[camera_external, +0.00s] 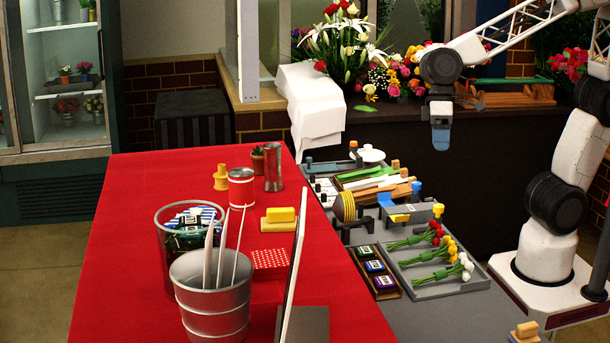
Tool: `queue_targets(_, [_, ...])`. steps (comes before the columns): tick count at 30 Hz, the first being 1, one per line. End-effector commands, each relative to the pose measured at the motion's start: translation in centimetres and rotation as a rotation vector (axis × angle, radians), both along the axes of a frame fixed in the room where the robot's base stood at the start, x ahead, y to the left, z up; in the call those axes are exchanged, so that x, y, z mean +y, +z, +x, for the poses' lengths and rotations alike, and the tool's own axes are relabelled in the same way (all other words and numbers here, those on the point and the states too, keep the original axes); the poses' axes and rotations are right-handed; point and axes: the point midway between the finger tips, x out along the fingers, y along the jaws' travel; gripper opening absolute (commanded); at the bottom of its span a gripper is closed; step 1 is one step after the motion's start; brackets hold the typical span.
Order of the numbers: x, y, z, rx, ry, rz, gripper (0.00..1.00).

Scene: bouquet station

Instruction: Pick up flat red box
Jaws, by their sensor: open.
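A flat red box with small white dots (268,260) lies on the red tabletop, in the lower middle of the view. Its right edge is close to a thin upright panel, and part of the box may be hidden behind it. My gripper (441,143) hangs high at the upper right, pointing down over the far part of the grey work area. It is open and empty, well apart from the box.
A metal bucket (212,312) and a wire bin (172,247) stand left of the box. The thin upright panel (294,255) stands right of it. A yellow-handled block (279,219) sits behind it. Flower bunches lie in a grey tray (448,287). The table's left side is clear.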

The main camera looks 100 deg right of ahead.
Motion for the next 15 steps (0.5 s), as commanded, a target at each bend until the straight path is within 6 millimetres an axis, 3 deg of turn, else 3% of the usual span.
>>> queue_targets(15, [2.5, -1.2, 11.4, 0.192, -0.248, 0.226, 1.00])
